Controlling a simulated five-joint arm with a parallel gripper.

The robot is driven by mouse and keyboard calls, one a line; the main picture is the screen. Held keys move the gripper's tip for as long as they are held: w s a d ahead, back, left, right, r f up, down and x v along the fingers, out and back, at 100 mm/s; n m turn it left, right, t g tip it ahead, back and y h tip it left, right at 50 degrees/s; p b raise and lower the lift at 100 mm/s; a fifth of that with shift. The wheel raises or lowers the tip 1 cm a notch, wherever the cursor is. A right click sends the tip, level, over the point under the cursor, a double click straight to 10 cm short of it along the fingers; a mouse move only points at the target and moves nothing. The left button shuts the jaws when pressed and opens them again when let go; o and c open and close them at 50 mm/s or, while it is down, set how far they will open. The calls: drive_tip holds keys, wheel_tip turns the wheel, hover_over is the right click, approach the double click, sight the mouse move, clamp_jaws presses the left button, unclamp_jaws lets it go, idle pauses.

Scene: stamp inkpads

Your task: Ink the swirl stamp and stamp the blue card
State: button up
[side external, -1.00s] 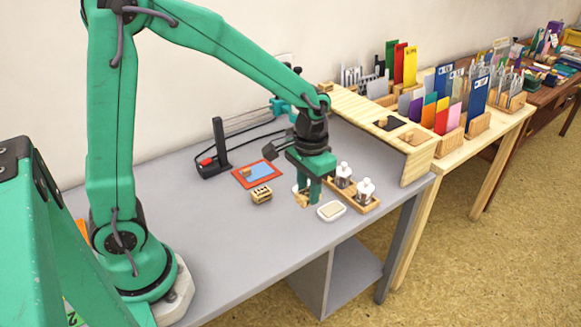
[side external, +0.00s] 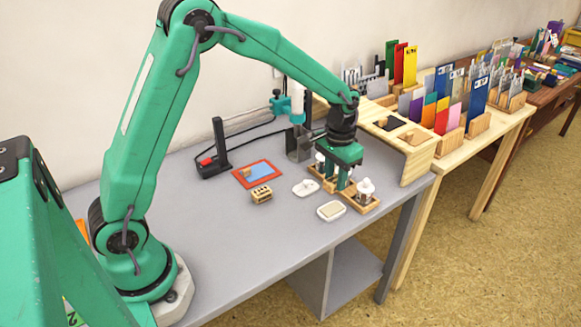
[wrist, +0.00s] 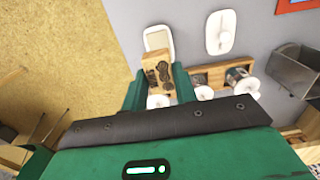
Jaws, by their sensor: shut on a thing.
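My gripper (side external: 343,184) is shut on a small wooden block, seen in the wrist view as the wooden stamp (wrist: 158,72). Dark curled marks show on its face; I cannot tell whether they are the swirl. In the side view my fingers hide it. The gripper is over the wooden bottle rack (side external: 362,206), among white-capped bottles (side external: 366,189). A white tray with a pale pad (side external: 331,211) lies in front of the rack. It also shows in the wrist view (wrist: 157,38). The blue card (side external: 260,171) lies in a red frame (side external: 268,184) to the left.
A white lid with a knob (side external: 305,188) lies on the grey table, left of the gripper. A slotted wooden block (side external: 261,194) stands in front of the red frame. A black stand (side external: 218,150) is behind. The front left table is clear.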

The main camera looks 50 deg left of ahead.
drive_tip(key=shift+f, duration=2.95)
drive_tip(key=shift+f, duration=0.5)
drive_tip(key=shift+r, duration=0.15)
drive_tip(key=shift+r, duration=3.4)
drive_tip(key=s+a+n, duration=0.3)
drive_tip(key=a+n, duration=0.1)
drive_tip(key=a, duration=0.8)
drive_tip(key=s+a+n, duration=0.3)
drive_tip(key=a+n, duration=0.2)
drive_tip(key=a, duration=0.8)
drive_tip(key=shift+a+f, duration=0.3)
drive_tip(key=shift+f, duration=0.05)
drive_tip(key=shift+f, duration=0.15)
